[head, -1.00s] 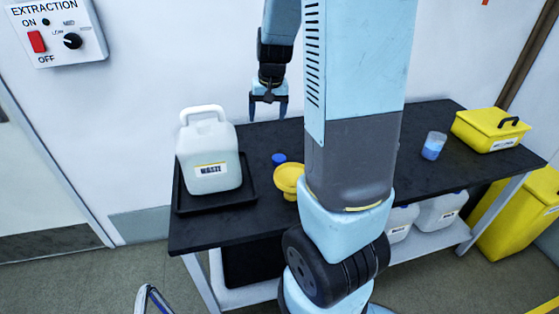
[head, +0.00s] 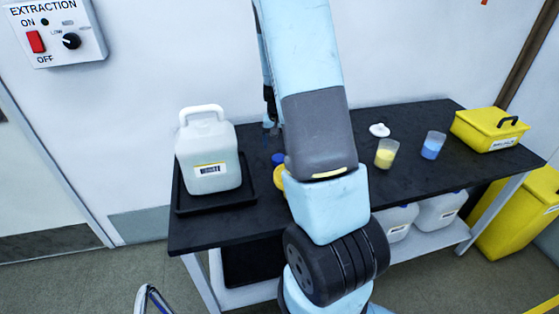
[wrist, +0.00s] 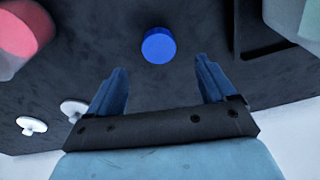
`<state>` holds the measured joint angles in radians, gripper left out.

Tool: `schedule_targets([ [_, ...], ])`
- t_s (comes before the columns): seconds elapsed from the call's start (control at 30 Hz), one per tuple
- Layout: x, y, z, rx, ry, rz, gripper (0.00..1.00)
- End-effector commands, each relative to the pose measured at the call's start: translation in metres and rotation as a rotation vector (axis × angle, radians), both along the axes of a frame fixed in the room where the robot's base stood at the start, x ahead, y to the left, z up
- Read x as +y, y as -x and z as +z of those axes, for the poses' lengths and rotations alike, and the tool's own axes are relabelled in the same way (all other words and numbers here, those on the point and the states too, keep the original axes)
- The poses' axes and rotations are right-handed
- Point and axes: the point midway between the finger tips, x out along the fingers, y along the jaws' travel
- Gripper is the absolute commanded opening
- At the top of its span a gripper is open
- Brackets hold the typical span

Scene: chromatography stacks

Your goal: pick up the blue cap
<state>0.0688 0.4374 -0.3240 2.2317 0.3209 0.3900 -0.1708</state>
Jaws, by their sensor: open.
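The blue cap (wrist: 159,46) lies on the black bench in the wrist view, just beyond and between my fingertips, apart from both. In the head view the blue cap (head: 278,158) shows as a small piece beside my arm, right of the waste jug. My gripper (wrist: 160,80) is open, with its two blue fingers spread and nothing between them. In the head view my gripper (head: 270,127) is mostly hidden behind my arm, above the bench's back part.
A white waste jug (head: 208,165) stands in a black tray (head: 190,207) on the left. A yellow funnel (head: 279,178) is mostly hidden by my arm. Beakers of yellow (head: 385,155) and blue liquid (head: 432,146), a white lid (head: 380,130) and a yellow box (head: 490,129) stand on the right.

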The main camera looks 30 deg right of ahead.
Motion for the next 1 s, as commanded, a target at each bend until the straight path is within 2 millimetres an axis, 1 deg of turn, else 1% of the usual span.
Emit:
schedule_targets([
  [0.03, 0.0, 0.0, -0.008, 0.003, -0.002, -0.002, 0.84],
  [0.13, -0.001, -0.001, -0.018, 0.002, -0.001, -0.001, 0.84],
  [0.37, -0.001, -0.003, -0.029, 0.0, -0.001, -0.001, 0.84],
  [0.7, -0.005, -0.005, -0.069, 0.003, -0.001, -0.001, 0.84],
  [0.83, -0.005, -0.007, -0.075, 0.0, 0.0, 0.0, 0.84],
  [1.0, -0.005, -0.007, -0.076, 0.0, -0.001, 0.001, 0.84],
])
